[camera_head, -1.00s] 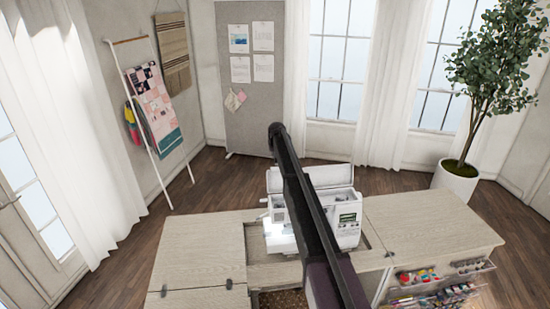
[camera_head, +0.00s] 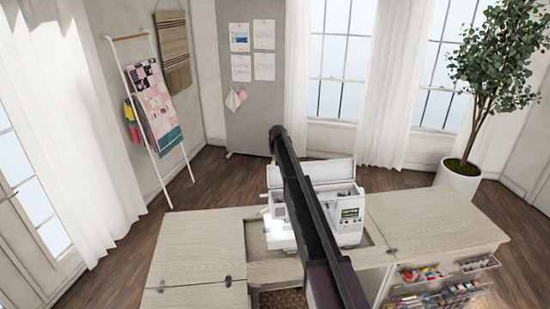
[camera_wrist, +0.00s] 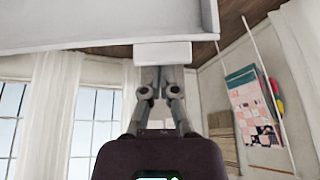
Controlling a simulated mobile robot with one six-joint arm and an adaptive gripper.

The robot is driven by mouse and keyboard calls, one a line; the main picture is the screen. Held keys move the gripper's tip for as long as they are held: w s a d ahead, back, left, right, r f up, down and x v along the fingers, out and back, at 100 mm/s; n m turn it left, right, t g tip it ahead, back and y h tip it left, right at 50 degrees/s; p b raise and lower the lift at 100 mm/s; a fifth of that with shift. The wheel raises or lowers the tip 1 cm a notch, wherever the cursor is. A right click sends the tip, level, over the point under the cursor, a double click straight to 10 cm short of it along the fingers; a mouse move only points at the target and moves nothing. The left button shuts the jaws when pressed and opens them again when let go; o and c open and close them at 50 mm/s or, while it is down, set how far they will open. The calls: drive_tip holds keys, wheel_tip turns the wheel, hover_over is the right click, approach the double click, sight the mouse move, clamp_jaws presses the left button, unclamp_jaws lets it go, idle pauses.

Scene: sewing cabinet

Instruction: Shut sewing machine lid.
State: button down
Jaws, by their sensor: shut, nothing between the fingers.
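The white sewing machine (camera_head: 351,214) sits in the recess of the wooden cabinet (camera_head: 198,245). Its lid (camera_head: 338,173) stands raised at the back of the machine in the head view. In the wrist view a large pale panel (camera_wrist: 110,22), probably the lid, crosses the top, with a small white block (camera_wrist: 162,53) at its edge. My gripper (camera_wrist: 163,72) is shut and empty, its fingertips reaching up to that block and partly hidden by it. I cannot tell whether they touch. In the head view my dark arm covers the gripper and the machine's middle.
The cabinet's right top (camera_head: 425,220) is clear. Open bins of sewing supplies (camera_head: 440,285) are at its front right. A potted plant (camera_head: 460,180) stands at the back right. A pinboard (camera_head: 252,90) and a leaning rack (camera_head: 150,115) stand behind.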

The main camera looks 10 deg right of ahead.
drive_tip(key=shift+s+r, duration=0.1)
drive_tip(key=shift+s, duration=0.5)
drive_tip(key=shift+a, duration=0.1)
